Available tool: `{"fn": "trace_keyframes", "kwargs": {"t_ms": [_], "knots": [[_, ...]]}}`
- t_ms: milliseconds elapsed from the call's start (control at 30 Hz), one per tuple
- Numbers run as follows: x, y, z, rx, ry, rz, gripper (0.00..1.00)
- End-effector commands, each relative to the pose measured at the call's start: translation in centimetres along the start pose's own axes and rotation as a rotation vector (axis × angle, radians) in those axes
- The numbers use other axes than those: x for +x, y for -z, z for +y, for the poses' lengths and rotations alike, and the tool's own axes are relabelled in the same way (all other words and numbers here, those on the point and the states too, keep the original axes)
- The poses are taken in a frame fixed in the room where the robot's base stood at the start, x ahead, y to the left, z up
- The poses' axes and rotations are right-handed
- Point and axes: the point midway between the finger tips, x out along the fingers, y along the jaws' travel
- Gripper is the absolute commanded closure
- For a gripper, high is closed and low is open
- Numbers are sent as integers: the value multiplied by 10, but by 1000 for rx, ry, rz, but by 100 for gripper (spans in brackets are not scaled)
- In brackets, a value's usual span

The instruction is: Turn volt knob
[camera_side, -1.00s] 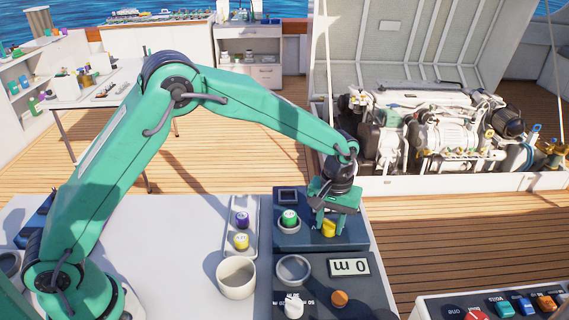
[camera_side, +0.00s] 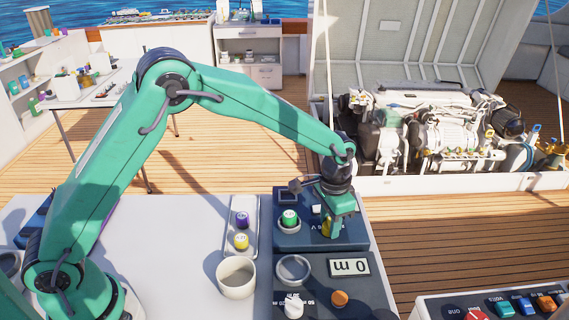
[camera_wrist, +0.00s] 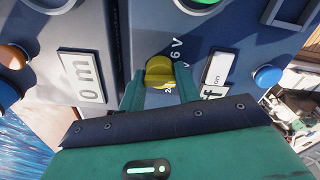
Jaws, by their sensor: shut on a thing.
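The volt knob is a yellow knob (camera_wrist: 160,72) on the dark blue panel, with printed marks including "6 V" beside it in the wrist view. My gripper (camera_wrist: 158,88) is shut on it, one finger on each side. In the side view my green gripper (camera_side: 328,228) comes down onto the panel and hides most of the knob.
A green-topped battery (camera_side: 289,219) sits in the panel left of my gripper. A tray (camera_side: 233,254) with a purple and a yellow battery, a white cup (camera_side: 236,278) and a display plate (camera_side: 349,266) stand nearby. An orange knob (camera_side: 340,298) is on the nearer panel.

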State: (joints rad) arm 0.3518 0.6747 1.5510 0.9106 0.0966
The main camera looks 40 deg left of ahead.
Motion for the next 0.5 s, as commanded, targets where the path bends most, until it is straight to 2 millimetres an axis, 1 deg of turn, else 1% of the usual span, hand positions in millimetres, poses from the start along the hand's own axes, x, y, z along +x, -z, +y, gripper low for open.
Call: {"fn": "trace_keyframes", "kwargs": {"t_ms": [33,200,500], "knots": [[-1,2,4,28,1,9,90],[-1,2,4,72,1,10,90],[-1,2,4,83,1,9,90]]}}
